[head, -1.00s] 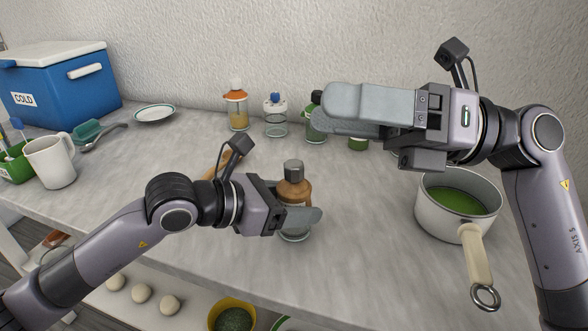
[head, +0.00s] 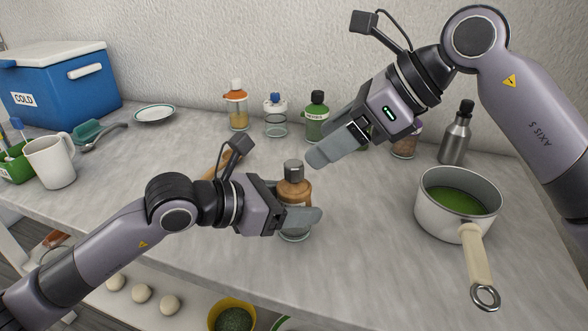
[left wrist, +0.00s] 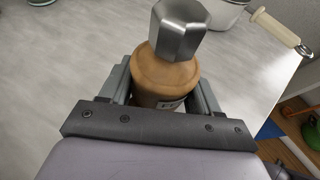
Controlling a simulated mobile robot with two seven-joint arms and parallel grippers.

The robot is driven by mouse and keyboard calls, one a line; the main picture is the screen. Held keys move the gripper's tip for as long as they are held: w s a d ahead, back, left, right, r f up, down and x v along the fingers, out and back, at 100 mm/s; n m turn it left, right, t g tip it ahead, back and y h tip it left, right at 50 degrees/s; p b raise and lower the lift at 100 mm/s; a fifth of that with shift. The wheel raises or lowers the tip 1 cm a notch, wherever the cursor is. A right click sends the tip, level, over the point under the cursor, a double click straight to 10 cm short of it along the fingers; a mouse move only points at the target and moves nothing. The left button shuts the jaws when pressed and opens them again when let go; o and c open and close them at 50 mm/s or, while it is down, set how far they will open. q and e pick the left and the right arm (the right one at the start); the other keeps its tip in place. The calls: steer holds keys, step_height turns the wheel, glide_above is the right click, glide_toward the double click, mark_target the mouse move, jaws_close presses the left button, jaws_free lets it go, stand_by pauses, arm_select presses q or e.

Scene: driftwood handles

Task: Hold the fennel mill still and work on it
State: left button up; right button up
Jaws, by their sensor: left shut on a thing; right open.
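The fennel mill (head: 293,191) stands upright on the counter, a brown body with a grey metal top and a clear base. In the left wrist view the mill (left wrist: 163,76) shows its faceted grey knob from above. My left gripper (head: 303,215) is shut on the mill's body, a finger on each side; its fingers also flank the mill in the left wrist view (left wrist: 160,88). My right gripper (head: 322,156) is open and empty, above the counter, behind and to the right of the mill's top, its fingers pointing down-left. The gap between its fingers is hard to see.
A white pot (head: 432,205) with green contents stands right, its handle toward the front edge. Several bottles and jars line the wall, including an orange-topped one (head: 236,106) and a steel bottle (head: 456,135). A mug (head: 52,163) stands left. Counter in front of the mill is clear.

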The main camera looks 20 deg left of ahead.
mark_target(294, 163)
steer(key=shift+x, duration=3.8)
steer(key=c, duration=1.1)
